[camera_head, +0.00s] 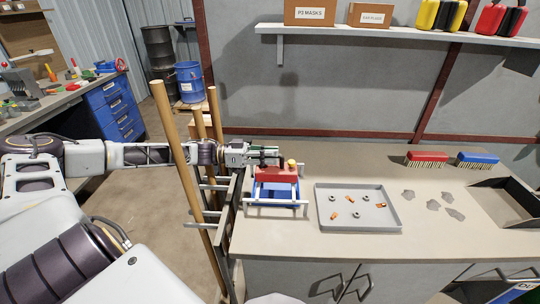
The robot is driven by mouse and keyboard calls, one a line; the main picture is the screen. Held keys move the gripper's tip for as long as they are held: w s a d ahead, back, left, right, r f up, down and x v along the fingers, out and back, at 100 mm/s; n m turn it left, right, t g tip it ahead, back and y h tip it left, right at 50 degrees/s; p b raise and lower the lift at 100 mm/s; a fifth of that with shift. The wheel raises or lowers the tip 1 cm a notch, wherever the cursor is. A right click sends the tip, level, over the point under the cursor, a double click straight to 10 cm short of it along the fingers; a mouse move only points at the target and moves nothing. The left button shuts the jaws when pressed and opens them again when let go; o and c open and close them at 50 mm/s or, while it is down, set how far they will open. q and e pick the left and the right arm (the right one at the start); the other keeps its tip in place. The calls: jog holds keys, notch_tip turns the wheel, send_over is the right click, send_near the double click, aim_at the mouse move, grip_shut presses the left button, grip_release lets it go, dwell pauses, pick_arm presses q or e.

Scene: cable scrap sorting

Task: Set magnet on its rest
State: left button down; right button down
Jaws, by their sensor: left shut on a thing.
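The magnet (278,174), a red block with a yellow knob at its back right, is at the left end of the grey bench. My left gripper (268,157) reaches in from the left and is shut on it near its top. Below the magnet is the rest (275,206), which shows pale bars and a blue part. The red block overlaps the rest in this view; I cannot tell whether it touches it. The fingertips are small and partly hidden. My right gripper is not in view.
A grey tray (390,222) with nuts and copper-coloured bits lies right of the rest. Farther right are grey flakes (433,205), a red brush (427,158), a blue brush (477,159) and a dark open bin (503,205). Wooden poles (184,180) stand close by my left arm.

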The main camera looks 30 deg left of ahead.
pick_arm(q)
jog(key=shift+r, duration=0.15)
jog(key=c, duration=1.6)
grip_release()
jog(key=shift+o, duration=0.2)
jog(key=shift+a, duration=0.1)
jog(key=shift+o, duration=0.5)
jog(key=shift+s+a, duration=0.25)
jog(key=shift+a, duration=0.05)
jog(key=v, duration=0.6)
jog(key=shift+a, duration=0.25)
jog(key=shift+s, duration=0.1)
jog(key=shift+f, duration=0.2)
